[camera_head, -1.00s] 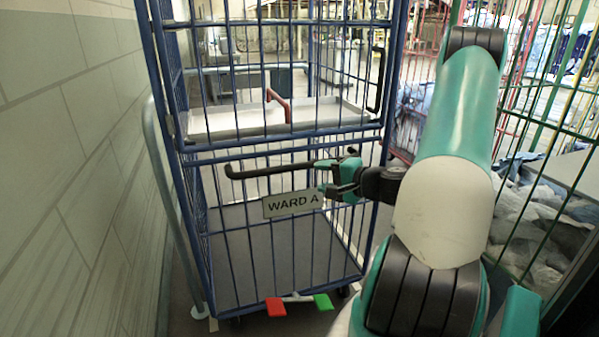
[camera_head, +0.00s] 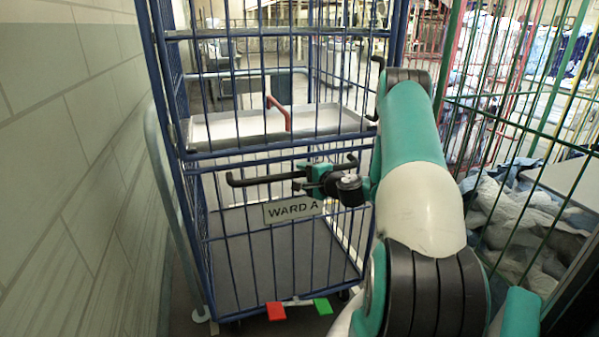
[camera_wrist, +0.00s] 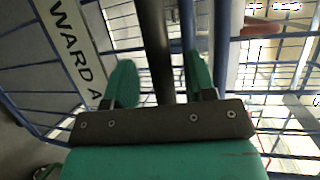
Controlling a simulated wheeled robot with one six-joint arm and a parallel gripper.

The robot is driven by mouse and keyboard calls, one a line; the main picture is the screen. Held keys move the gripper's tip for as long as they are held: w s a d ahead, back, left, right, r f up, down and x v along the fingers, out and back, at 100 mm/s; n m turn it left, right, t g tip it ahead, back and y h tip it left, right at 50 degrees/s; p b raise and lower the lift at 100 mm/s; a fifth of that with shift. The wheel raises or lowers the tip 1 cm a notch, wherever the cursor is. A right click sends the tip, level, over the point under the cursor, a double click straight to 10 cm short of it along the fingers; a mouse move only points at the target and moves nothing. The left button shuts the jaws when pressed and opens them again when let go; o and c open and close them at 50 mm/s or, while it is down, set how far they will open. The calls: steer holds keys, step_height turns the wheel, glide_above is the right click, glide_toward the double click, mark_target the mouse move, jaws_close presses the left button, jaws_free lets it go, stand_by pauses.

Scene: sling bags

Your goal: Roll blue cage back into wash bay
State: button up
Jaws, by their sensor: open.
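The blue cage (camera_head: 207,258) stands upright in the middle of the head view, close to the left wall. A "WARD A" plate (camera_head: 293,211) hangs on its front and also shows in the wrist view (camera_wrist: 75,35). A black horizontal push handle (camera_head: 255,180) crosses the front above the plate. My gripper (camera_head: 308,178) is at this handle. In the wrist view the black bar (camera_wrist: 153,45) runs between the two green fingers (camera_wrist: 160,80), which are open with gaps beside the bar. A red pedal (camera_head: 276,311) and a green pedal (camera_head: 322,306) sit at the cage's foot. No wash bay can be identified.
A tiled wall (camera_head: 75,160) and a grey rail (camera_head: 168,190) run close along the cage's left side. A green cage (camera_head: 520,130) with crumpled linen stands close on the right, with a red cage (camera_head: 470,75) behind it. A grey shelf (camera_head: 240,125) sits inside the blue cage.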

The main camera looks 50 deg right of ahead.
steer(key=shift+x, duration=1.1)
